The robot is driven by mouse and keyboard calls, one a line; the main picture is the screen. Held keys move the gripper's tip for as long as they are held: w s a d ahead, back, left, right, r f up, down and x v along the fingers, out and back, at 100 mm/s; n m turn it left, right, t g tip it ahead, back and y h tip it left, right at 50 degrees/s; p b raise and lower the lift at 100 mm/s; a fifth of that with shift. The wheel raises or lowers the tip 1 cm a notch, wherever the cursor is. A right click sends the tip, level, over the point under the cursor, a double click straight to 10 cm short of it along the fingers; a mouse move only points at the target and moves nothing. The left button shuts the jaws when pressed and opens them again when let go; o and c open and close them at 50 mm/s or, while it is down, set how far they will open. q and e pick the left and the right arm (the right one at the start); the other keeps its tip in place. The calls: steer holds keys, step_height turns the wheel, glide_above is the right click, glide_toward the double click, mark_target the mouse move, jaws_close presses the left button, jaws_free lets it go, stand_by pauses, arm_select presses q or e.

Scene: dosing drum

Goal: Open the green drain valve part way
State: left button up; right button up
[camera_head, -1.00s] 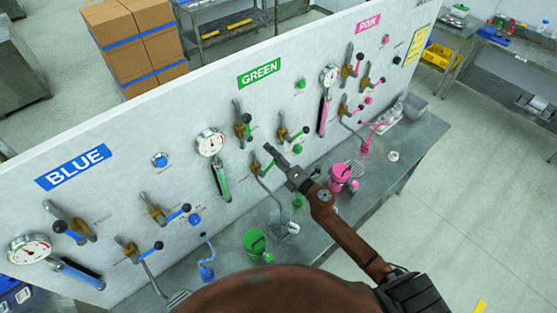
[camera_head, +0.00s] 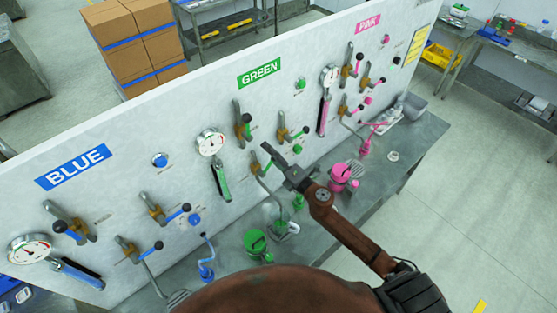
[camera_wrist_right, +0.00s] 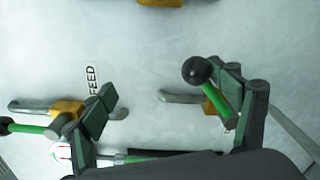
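The green drain valve, a brass body (camera_head: 256,167) with a green lever, is low on the panel under the GREEN sign, partly hidden by my right gripper in the head view. In the right wrist view its green lever (camera_wrist_right: 221,108) with a black ball end (camera_wrist_right: 197,70) lies between the fingers, close beside the right-hand one. I cannot tell whether they touch. My right gripper (camera_head: 267,150) is open at the panel; its spread fingers also show in the right wrist view (camera_wrist_right: 166,90). My left gripper is not in view.
The green feed valve (camera_wrist_right: 66,112) is near the left-hand finger in the wrist view. Another green-levered valve (camera_head: 240,122) and a gauge (camera_head: 211,142) are on the panel. A green jug (camera_head: 256,242) and pink jug (camera_head: 342,175) stand on the grey bench (camera_head: 402,160).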

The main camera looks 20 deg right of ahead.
steer(key=shift+d+f+b, duration=0.15)
steer(key=shift+f+b, duration=0.55)
steer(key=shift+b, duration=0.05)
steer(key=v, duration=0.9)
steer(key=shift+b, duration=0.3)
steer(key=shift+d, duration=0.1)
